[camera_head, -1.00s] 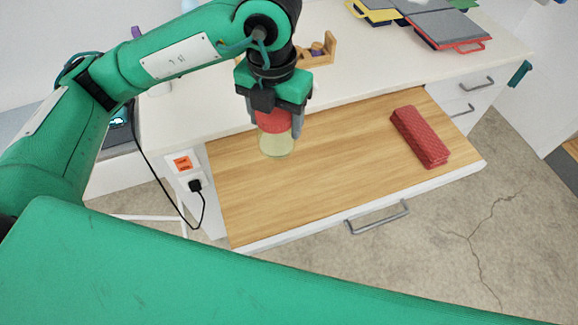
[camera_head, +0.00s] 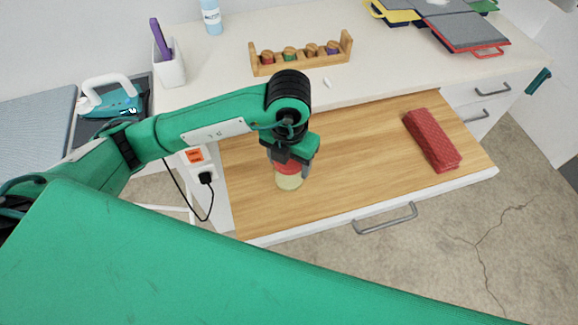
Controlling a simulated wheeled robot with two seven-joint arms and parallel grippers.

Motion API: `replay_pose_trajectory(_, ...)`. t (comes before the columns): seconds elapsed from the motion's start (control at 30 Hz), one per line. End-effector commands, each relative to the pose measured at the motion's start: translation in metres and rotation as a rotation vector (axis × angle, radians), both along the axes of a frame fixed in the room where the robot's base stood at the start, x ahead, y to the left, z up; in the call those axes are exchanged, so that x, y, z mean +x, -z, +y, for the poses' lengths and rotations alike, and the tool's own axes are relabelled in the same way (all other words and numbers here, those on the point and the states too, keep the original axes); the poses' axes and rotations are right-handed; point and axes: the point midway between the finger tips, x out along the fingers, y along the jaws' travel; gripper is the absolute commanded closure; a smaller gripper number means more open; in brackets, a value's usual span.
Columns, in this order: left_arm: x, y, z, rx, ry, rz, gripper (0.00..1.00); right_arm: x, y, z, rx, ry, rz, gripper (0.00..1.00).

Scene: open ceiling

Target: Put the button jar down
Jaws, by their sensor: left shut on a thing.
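The button jar (camera_head: 289,182) has a red lid and a pale, yellowish clear body. It is upright at the wooden pull-out board (camera_head: 350,150), left of its middle. My left gripper (camera_head: 289,164) comes down from above and is shut on the jar around its red lid. The jar's base appears at the board's surface, but I cannot tell whether it touches. My right gripper is not in view.
A red quilted case (camera_head: 433,140) lies on the board's right part. A wooden spool rack (camera_head: 301,54), a white holder (camera_head: 168,66) and a blue bottle (camera_head: 211,16) stand on the white counter behind. An iron (camera_head: 112,100) sits at the left. The board's middle is clear.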

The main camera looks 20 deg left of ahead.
Motion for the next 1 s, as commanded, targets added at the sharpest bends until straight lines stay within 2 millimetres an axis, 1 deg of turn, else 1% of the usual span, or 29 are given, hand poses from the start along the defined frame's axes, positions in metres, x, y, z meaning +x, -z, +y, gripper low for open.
replay_pose_trajectory(0.1, 0.000, 0.019, 0.001, 0.002, -0.003, 0.005, 0.65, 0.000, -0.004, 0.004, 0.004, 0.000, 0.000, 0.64)
replay_pose_trajectory(0.2, -0.001, 0.029, 0.000, 0.001, -0.001, 0.003, 0.65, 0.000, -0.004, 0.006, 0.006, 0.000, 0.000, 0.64)
replay_pose_trajectory(0.47, 0.000, 0.031, 0.000, 0.000, 0.000, 0.000, 0.65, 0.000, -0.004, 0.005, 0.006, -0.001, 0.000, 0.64)
replay_pose_trajectory(0.6, 0.000, 0.036, 0.000, 0.000, 0.000, 0.000, 0.65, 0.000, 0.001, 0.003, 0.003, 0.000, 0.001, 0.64)
replay_pose_trajectory(0.63, 0.000, 0.035, 0.000, 0.000, 0.000, 0.000, 0.35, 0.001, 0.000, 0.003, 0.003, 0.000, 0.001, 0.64)
replay_pose_trajectory(0.73, 0.000, 0.034, 0.000, 0.000, 0.000, 0.001, 0.15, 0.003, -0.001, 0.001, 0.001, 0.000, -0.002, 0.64)
replay_pose_trajectory(1.0, 0.000, 0.034, 0.000, 0.000, -0.001, 0.001, 0.15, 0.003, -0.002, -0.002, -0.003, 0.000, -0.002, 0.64)
